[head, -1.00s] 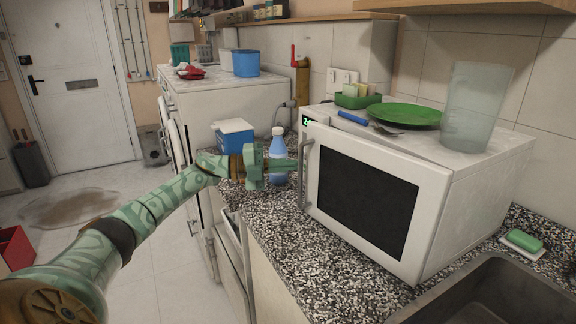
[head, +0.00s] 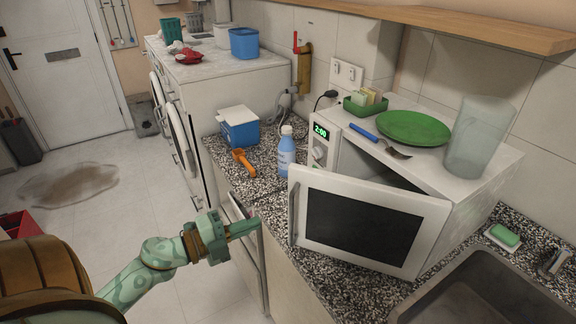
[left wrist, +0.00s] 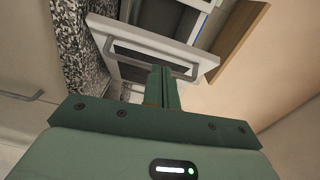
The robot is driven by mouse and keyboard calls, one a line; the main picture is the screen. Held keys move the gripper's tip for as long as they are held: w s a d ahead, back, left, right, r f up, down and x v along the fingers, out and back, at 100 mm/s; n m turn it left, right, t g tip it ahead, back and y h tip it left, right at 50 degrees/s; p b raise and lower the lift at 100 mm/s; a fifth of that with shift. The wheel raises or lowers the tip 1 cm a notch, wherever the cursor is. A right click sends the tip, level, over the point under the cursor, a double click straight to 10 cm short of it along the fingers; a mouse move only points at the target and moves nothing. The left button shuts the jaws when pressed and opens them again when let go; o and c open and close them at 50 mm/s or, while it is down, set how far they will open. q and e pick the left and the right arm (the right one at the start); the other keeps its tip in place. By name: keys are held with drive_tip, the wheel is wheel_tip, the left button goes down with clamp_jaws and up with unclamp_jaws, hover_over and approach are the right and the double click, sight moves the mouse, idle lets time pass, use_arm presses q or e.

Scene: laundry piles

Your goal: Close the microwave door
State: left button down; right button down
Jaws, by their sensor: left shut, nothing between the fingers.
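The white microwave (head: 420,165) stands on the speckled counter. Its door (head: 432,217), with a dark window, stands partly open, swung out from the left with its right side at the hinge. A dark gap shows behind its top edge. The door handle (head: 292,213) is on the door's left edge; it also shows in the left wrist view (left wrist: 150,66). My left gripper (head: 256,224) is shut and empty, left of the handle and apart from it, in front of the counter edge. Its fingers (left wrist: 163,88) point toward the door in the left wrist view. My right gripper is not in view.
A blue bottle (head: 286,153) stands just left of the door, with an orange tool (head: 243,163) and a blue box (head: 239,131) beyond. A green plate (head: 413,128), fork and clear tumbler (head: 478,138) rest on the microwave. A sink (head: 480,295) lies at the right.

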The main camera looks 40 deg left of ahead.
sight(298, 191)
use_arm(q)
drive_tip(key=shift+t+y, duration=0.4)
drive_tip(key=shift+y, duration=0.3)
drive_tip(key=x, duration=0.5)
drive_tip(key=a+r+x, duration=0.1)
drive_tip(key=x, duration=0.9)
drive_tip(key=shift+w+a+r+p, duration=0.2)
drive_tip(key=shift+w+r+p, duration=0.1)
drive_tip(key=shift+r+p, duration=0.1)
